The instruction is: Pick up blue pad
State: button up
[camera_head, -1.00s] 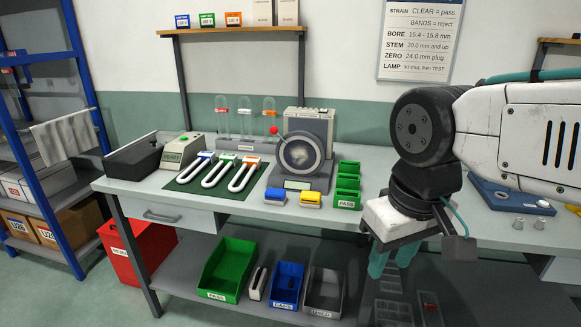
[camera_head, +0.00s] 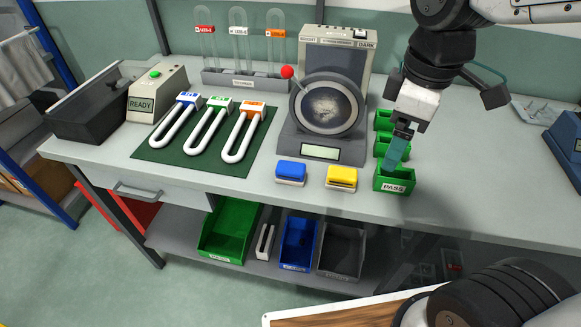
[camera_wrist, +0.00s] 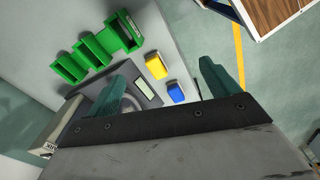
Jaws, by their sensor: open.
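The blue pad (camera_head: 290,172) lies on the workbench in front of the round-faced instrument, left of a yellow pad (camera_head: 341,178). In the wrist view the blue pad (camera_wrist: 176,93) shows between the two teal fingers, below the yellow pad (camera_wrist: 156,67). My gripper (camera_head: 392,155) is above the bench at the green PASS bin, to the right of both pads. In the wrist view my gripper (camera_wrist: 165,88) has its fingers wide apart with nothing held. The blue pad is apart from the fingers.
Green bins (camera_head: 394,180) stand right of the yellow pad. The instrument (camera_head: 323,110) with a red-knobbed lever is behind the pads. U-shaped tubes lie on a green mat (camera_head: 158,151) at left. The bench front edge is close before the pads.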

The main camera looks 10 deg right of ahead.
jog(key=w+a+f+n, duration=0.5)
jog(key=w+a+n, duration=0.3)
jog(key=n, duration=1.2)
send_over(291, 166)
jog(key=d, duration=0.1)
jog(key=shift+g, duration=0.4)
notch_tip(291, 166, down, 4)
jog(key=shift+f, duration=0.2)
jog(key=shift+w+a+f+n, duration=0.1)
jog(key=shift+a+f+n, duration=0.1)
jog(key=shift+f+n, duration=0.15)
jog(key=f, duration=0.7)
jog(key=shift+a+f, duration=0.25)
jog(key=shift+a, duration=0.1)
jog(key=c, duration=1.1)
